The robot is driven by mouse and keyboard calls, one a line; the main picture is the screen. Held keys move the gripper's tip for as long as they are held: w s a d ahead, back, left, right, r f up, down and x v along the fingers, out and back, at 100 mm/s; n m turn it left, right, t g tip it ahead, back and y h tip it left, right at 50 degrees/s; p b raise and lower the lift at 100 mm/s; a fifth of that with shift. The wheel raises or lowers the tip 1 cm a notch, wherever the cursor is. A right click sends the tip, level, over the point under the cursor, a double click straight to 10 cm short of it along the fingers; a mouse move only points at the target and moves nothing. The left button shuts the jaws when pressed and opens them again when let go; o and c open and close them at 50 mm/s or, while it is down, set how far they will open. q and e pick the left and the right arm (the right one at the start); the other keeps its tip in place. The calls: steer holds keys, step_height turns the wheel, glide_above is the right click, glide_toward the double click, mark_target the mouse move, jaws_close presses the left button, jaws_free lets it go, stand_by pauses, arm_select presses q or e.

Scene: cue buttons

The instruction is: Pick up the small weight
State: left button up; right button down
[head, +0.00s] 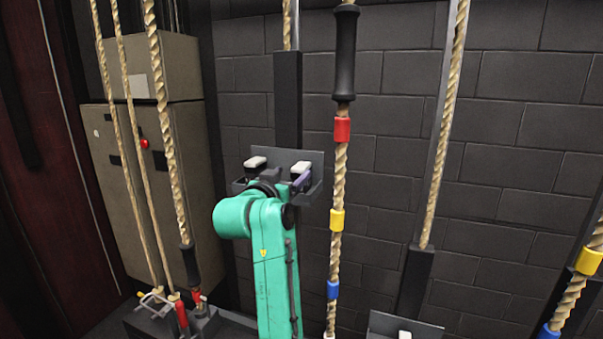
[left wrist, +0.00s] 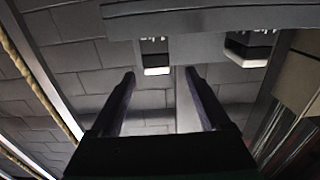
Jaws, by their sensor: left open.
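Two dark blocks with white faces sit on a grey bracket (head: 318,160) against the brick wall; which one is the small weight I cannot tell for sure. One block (head: 255,162) is at the bracket's left, the other block (head: 300,168) at its right. My left gripper (head: 284,184) is at the bracket's front, partly hidden by my teal arm. In the left wrist view its two fingers (left wrist: 160,75) are apart and empty, with one white-faced block (left wrist: 157,71) showing beyond and between the tips. The other block (left wrist: 248,60) is to the right. My right gripper is out of view.
A rope with red, yellow and blue bands (head: 337,190) hangs close to the right of the bracket. Another bracket (head: 380,325) with a white-topped block (head: 405,335) is at the bottom edge. A beige cabinet (head: 185,200) and several ropes stand left.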

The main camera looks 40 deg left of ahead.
mark_target(301, 165)
arm_select(q)
steer(key=p+x, duration=0.3)
steer(key=x, duration=0.3)
steer(key=shift+w+d, duration=0.15)
steer(key=shift+w, duration=0.3)
steer(key=shift+f, duration=0.2)
jaws_close()
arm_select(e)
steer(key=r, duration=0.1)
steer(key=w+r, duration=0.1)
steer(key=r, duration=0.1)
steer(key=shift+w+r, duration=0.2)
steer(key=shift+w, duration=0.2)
arm_select(q)
steer(key=shift+r, duration=0.15)
